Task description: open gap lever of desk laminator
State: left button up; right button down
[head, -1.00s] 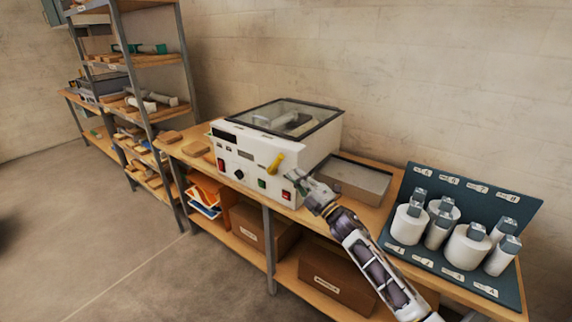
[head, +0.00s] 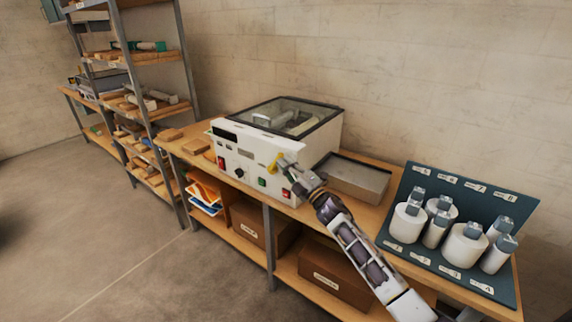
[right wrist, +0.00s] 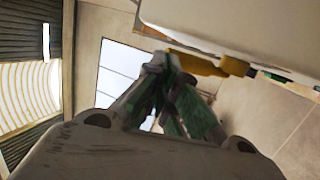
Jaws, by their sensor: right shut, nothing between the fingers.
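The desk laminator (head: 270,145) is a white box with a dark-framed clear lid, standing on the wooden bench. Its yellow gap lever (head: 272,164) is on the front panel, right of the middle. My right gripper (head: 283,164) is at the lever's right side, partly overlapping it in the head view. In the right wrist view the gripper (right wrist: 158,68) is shut and empty, its fingertips close to the yellow lever (right wrist: 195,64); I cannot tell whether they touch. The laminator's pale body (right wrist: 240,30) shows above the lever there. My left gripper is out of view.
A grey tray (head: 352,180) lies right of the laminator. Further right, a dark stand (head: 405,250) holds several white cylinders with grey tops. Cardboard boxes (head: 337,275) sit on the lower shelf. A shelving rack (head: 135,85) stands at the left. The floor in front is clear.

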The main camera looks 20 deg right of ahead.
jog(key=shift+w+a+r, duration=0.2)
jog(key=shift+w+r, duration=0.1)
jog(key=shift+r, duration=0.05)
dwell(0.5)
jog(key=shift+s+a+r+b+x, duration=0.1)
jog(key=shift+s+a+b+x, duration=0.15)
jog(key=shift+x, duration=1.05)
jog(key=shift+s+a+r+b+x, duration=0.15)
jog(key=shift+b+x, duration=0.2)
jog(key=shift+x, duration=1)
jog(key=shift+s+a+r+b+x, duration=0.1)
jog(key=shift+a+b+x, duration=0.2)
jog(key=shift+x, duration=1)
jog(key=shift+d+r, duration=0.1)
jog(key=shift+r, duration=0.05)
